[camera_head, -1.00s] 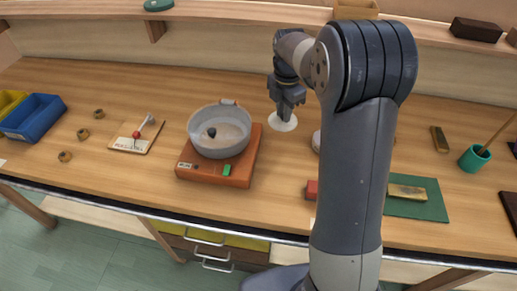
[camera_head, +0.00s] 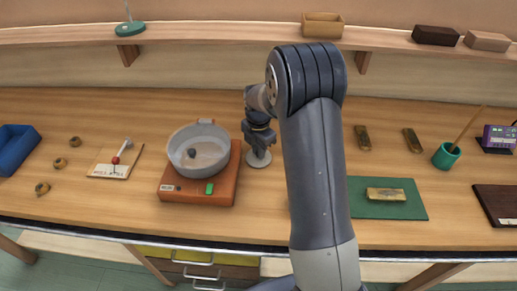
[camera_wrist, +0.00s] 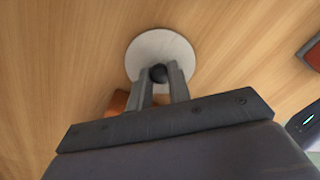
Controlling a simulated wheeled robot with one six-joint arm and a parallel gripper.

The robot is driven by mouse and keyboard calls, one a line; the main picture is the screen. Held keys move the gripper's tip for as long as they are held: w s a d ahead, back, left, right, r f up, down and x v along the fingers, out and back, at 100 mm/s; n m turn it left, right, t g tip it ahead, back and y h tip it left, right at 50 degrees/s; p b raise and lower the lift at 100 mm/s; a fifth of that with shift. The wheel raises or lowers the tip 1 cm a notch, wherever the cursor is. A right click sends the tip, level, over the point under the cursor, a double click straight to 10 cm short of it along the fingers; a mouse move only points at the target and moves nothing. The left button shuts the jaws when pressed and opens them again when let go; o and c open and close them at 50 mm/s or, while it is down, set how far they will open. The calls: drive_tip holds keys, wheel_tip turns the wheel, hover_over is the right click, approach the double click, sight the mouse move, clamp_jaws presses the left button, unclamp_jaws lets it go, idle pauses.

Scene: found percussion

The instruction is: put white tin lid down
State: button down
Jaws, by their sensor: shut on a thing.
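The white tin lid (camera_head: 258,161) is a pale round disc with a dark knob, just right of the orange hot plate. It also shows in the wrist view (camera_wrist: 160,47). My gripper (camera_head: 259,150) is above the lid, and in the wrist view its fingers (camera_wrist: 160,77) are shut on the dark knob. The lid looks level and at or very near the wooden table; I cannot tell whether it touches. My gripper hides part of the lid in the head view.
A grey pot (camera_head: 199,152) with a dark thing inside stands on the orange hot plate (camera_head: 225,185), close left of the lid. A green mat (camera_head: 405,207) with a yellowish block lies to the right. A small board (camera_head: 112,165) with a red-headed beater lies left.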

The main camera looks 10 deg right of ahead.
drive_tip(key=shift+f, duration=0.15)
drive_tip(key=c, duration=1.3)
unclamp_jaws()
wheel_tip(320, 180, up, 12)
drive_tip(key=shift+r+b, duration=0.2)
drive_tip(key=shift+b, duration=0.35)
wheel_tip(320, 180, down, 13)
drive_tip(key=shift+r+p, duration=0.2)
drive_tip(key=shift+p, duration=0.3)
drive_tip(key=shift+r, duration=1.95)
